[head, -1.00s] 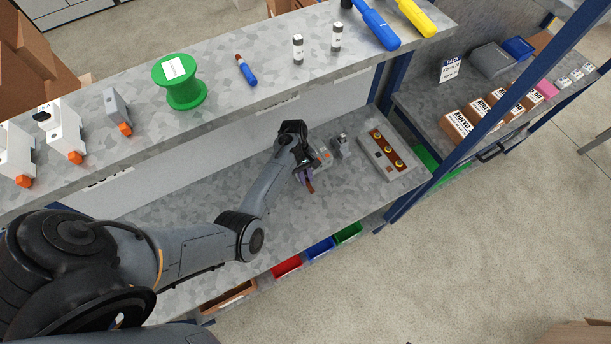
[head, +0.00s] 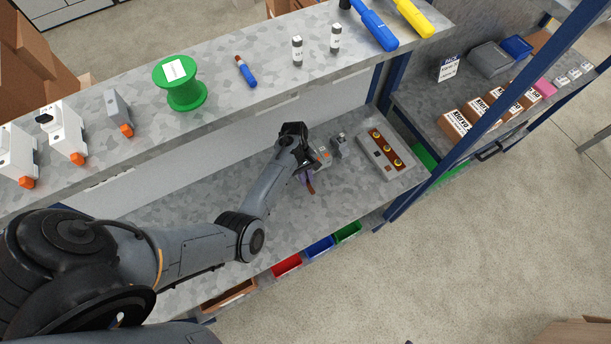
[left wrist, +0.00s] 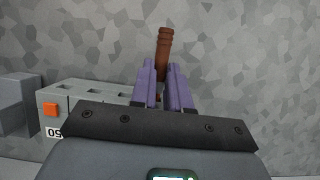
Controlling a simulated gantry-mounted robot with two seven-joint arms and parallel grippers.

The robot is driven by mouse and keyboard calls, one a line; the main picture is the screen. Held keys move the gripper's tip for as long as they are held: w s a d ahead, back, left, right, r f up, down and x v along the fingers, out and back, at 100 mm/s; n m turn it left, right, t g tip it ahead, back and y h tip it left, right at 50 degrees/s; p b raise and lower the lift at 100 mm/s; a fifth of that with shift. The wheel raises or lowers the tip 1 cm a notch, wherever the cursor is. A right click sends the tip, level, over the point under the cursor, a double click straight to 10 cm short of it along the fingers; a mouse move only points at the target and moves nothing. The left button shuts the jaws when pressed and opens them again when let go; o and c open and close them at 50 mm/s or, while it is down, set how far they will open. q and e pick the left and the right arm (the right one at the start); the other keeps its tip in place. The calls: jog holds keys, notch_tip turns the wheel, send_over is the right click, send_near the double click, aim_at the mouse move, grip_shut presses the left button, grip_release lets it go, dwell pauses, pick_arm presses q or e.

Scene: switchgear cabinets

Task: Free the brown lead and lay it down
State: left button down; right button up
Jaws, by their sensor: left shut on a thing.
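The brown lead (left wrist: 164,48) is a short, ribbed brown piece between the purple fingers of my left gripper (left wrist: 164,84) in the left wrist view. The gripper is shut on it, and its free end sticks out past the fingertips. In the head view, my left gripper (head: 307,179) is low over the lower shelf, and the lead's brown end (head: 311,188) shows below it. A grey block with an orange square (head: 322,153) is close beside the gripper; this block (left wrist: 85,98) also shows in the left wrist view. Whether the lead's other end touches the block is hidden.
The lower shelf (head: 335,207) is bare in front. The upper shelf (head: 215,108) overhangs behind, holding a green spool (head: 183,95). Coloured bins (head: 320,247) line the front edge.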

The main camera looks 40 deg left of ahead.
aim_at(314, 199)
pick_arm(q)
jog(key=shift+s+d+p, duration=0.1)
jog(key=shift+d+p, duration=0.2)
jog(key=shift+d, duration=0.05)
jog(key=shift+s+d+r+p, duration=0.1)
jog(key=shift+s+d+p, duration=0.1)
jog(key=shift+d+p, duration=0.3)
jog(key=shift+s+d+p, duration=0.15)
jog(key=shift+d+p, duration=0.15)
jog(key=shift+d, duration=0.25)
jog(key=shift+s+d+p, duration=0.25)
jog(key=shift+d+p, duration=0.2)
jog(key=shift+d, duration=0.3)
jog(key=shift+s+d+p, duration=0.2)
jog(key=shift+d+p, duration=0.2)
jog(key=shift+d, duration=0.3)
